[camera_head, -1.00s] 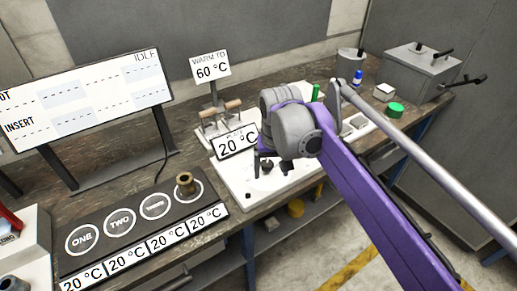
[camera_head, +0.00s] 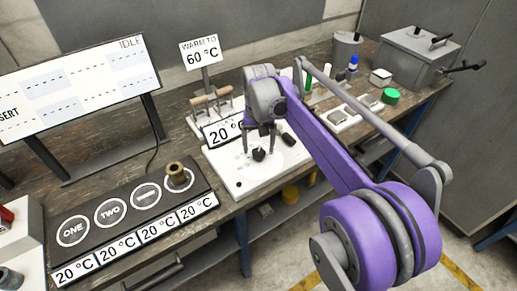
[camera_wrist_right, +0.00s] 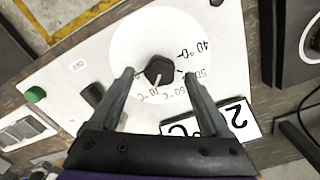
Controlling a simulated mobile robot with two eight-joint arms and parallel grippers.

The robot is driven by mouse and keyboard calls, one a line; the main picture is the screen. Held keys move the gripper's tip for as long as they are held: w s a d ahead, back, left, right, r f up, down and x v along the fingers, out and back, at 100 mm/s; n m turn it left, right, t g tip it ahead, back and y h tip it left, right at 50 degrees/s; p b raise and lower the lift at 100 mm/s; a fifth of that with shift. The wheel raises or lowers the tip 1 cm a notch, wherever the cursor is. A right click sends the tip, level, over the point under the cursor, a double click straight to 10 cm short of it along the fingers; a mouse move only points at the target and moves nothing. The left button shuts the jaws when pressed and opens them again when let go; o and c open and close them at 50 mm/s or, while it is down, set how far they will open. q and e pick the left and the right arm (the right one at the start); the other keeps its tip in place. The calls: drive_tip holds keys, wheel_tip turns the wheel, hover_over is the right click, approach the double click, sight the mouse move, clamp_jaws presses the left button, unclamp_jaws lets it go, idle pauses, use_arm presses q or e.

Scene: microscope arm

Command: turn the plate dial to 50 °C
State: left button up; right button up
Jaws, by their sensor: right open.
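The plate dial is a black knob (camera_head: 259,154) on a white plate (camera_head: 237,187); in the right wrist view the knob (camera_wrist_right: 160,70) sits on a white disc (camera_wrist_right: 150,38) with temperature marks, including 40 °C and 50. A pale line on the knob points toward the marks near the gripper side, around 10 °C. A sign (camera_head: 222,133) behind the plate reads 20 °C and is partly hidden by my arm. My right gripper (camera_wrist_right: 159,78) is open, its fingers on either side of the knob, apparently not touching it. My left gripper is out of view.
A black board (camera_head: 120,235) with numbered circles and 20 °C labels lies left, a brass piece (camera_head: 178,174) on its last circle. A sign (camera_head: 201,53) reads WARM TO 60 °C. Two wooden-handled tools (camera_head: 211,98) stand behind the plate. A metal box (camera_head: 415,58) is at back right.

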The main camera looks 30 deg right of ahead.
drive_tip(key=shift+f, duration=0.75)
clamp_jaws()
